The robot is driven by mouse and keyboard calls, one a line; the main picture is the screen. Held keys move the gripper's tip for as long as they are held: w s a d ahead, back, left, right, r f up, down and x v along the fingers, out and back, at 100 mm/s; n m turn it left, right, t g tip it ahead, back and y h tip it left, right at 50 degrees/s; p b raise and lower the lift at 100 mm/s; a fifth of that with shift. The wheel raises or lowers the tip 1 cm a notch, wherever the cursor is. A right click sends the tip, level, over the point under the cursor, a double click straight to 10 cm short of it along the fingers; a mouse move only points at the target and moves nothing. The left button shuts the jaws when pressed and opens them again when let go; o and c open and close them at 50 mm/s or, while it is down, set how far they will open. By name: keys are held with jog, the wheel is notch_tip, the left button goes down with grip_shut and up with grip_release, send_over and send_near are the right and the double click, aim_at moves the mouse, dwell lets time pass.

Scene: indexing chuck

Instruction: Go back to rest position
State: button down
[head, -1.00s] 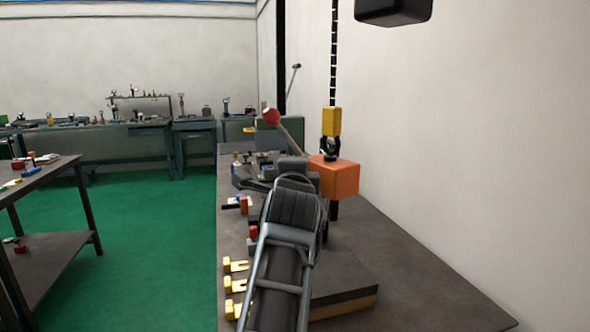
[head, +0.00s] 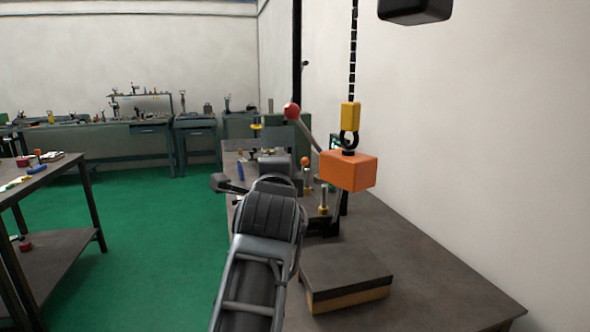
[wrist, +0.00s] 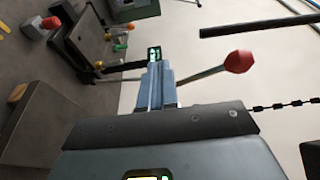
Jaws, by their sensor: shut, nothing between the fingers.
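My arm (head: 268,225) reaches forward over the left side of the dark bench in the head view, and it hides part of the bench top. My gripper (wrist: 158,72) shows in the wrist view as two blue-grey fingers pressed together, with nothing between them. In the head view the fingertips cannot be made out. A lever with a red ball (head: 292,111) rises behind the arm; the red ball also shows in the wrist view (wrist: 240,62), right of the fingers. The fingers appear apart from the lever, though the depth between them is hard to tell.
An orange block (head: 348,171) hangs on a chain with a yellow link (head: 350,116), right of my arm. A dark slab (head: 345,272) lies on the bench (head: 440,275). The bench's right front is clear. A second table (head: 40,172) stands at left, with green floor between.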

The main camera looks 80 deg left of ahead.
jog(key=shift+s+d+f+b, duration=0.15)
jog(key=shift+s+d, duration=0.2)
jog(key=shift+s, duration=0.5)
jog(key=shift+s+d+r+b, duration=0.15)
jog(key=shift+s+d, duration=0.15)
jog(key=shift+s, duration=0.6)
jog(key=shift+s+d+f+b, duration=0.15)
jog(key=shift+s+d, duration=0.2)
jog(key=shift+s, duration=0.5)
